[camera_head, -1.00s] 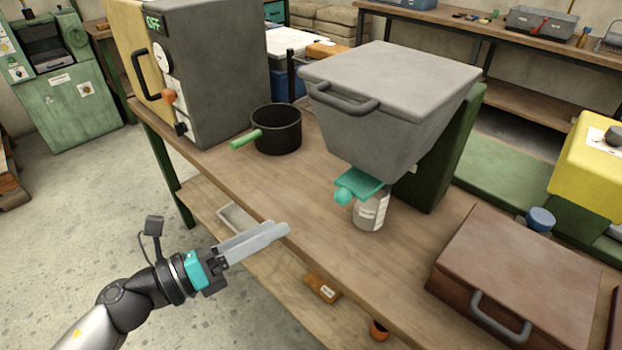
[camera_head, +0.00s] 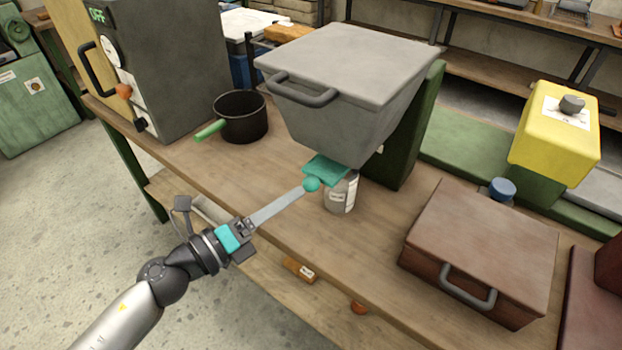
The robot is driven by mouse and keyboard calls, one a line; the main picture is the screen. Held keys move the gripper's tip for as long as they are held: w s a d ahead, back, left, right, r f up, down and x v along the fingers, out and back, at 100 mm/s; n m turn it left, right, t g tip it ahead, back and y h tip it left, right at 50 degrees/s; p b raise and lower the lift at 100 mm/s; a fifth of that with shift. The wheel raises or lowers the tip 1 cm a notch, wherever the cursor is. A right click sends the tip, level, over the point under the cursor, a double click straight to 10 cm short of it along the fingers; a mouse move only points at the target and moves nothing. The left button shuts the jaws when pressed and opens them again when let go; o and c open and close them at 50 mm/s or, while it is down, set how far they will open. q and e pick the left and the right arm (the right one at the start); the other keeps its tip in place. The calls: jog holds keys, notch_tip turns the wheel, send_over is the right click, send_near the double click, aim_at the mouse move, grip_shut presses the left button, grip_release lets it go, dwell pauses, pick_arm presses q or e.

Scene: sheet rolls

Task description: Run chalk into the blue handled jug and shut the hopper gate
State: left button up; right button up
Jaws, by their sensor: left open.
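The grey hopper (camera_head: 345,90) with a lid and front handle stands on the wooden bench, on a green stand. Its teal gate (camera_head: 326,169) with a round teal knob (camera_head: 311,184) juts out below the hopper's mouth; how far it is open I cannot tell. A pale labelled container (camera_head: 341,194) stands under it, its top hidden by the gate; I see no blue handle on it. My left gripper (camera_head: 300,191) is open, its fingertips at the knob's left side, seen nearly edge-on. Whether they touch the knob I cannot tell. My right gripper is not in view.
A black pot (camera_head: 241,118) with a green handle stands left of the hopper, beside a grey machine (camera_head: 178,75). A brown case (camera_head: 480,250) lies at the right, with a small blue-topped item (camera_head: 502,189) behind it. Bare bench (camera_head: 280,150) lies between pot and gate.

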aim_at(311, 184)
pick_arm(q)
jog(key=x, duration=0.6)
jog(key=shift+w+d+p, duration=0.2)
jog(key=shift+p, duration=0.15)
grip_shut()
dwell(1.1)
